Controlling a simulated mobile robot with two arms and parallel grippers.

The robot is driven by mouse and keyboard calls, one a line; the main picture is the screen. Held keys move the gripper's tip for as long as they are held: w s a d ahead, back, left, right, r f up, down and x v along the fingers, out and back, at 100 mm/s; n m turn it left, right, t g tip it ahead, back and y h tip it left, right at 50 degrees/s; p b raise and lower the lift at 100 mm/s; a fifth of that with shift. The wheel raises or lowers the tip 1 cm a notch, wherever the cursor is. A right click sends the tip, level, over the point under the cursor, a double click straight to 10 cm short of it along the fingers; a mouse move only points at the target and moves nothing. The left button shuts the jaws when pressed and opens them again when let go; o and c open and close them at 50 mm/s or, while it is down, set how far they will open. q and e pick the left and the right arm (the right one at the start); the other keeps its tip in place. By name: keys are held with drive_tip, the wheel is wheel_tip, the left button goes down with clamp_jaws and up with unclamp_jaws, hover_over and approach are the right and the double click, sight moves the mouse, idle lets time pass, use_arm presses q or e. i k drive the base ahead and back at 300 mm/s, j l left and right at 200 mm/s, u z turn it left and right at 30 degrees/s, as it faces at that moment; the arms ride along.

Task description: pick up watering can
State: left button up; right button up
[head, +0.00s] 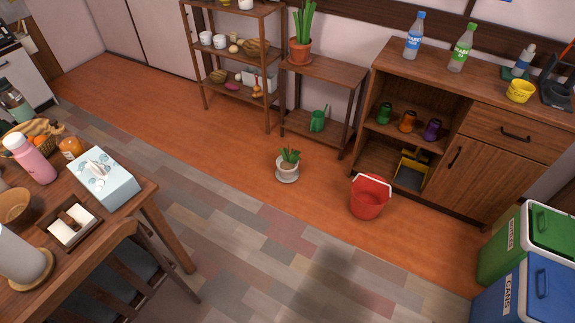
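A small green watering can (318,120) stands on the low bottom shelf of a wooden plant stand (325,68) by the far wall. Its body and a raised thin part show clearly, with nothing in front of it. Neither of my grippers shows in the head view.
A potted plant (287,165) and a red bucket (369,197) stand on the floor before the stand. A wooden cabinet (497,157) is right, green and blue bins (540,290) lower right. A cluttered table (150,190) and chair are left. The middle floor is clear.

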sight(317, 116)
drive_tip(key=i+j, duration=0.15)
drive_tip(key=i, duration=0.45)
drive_tip(key=i+j, duration=0.2)
drive_tip(key=i, duration=0.45)
drive_tip(key=l+z, duration=0.05)
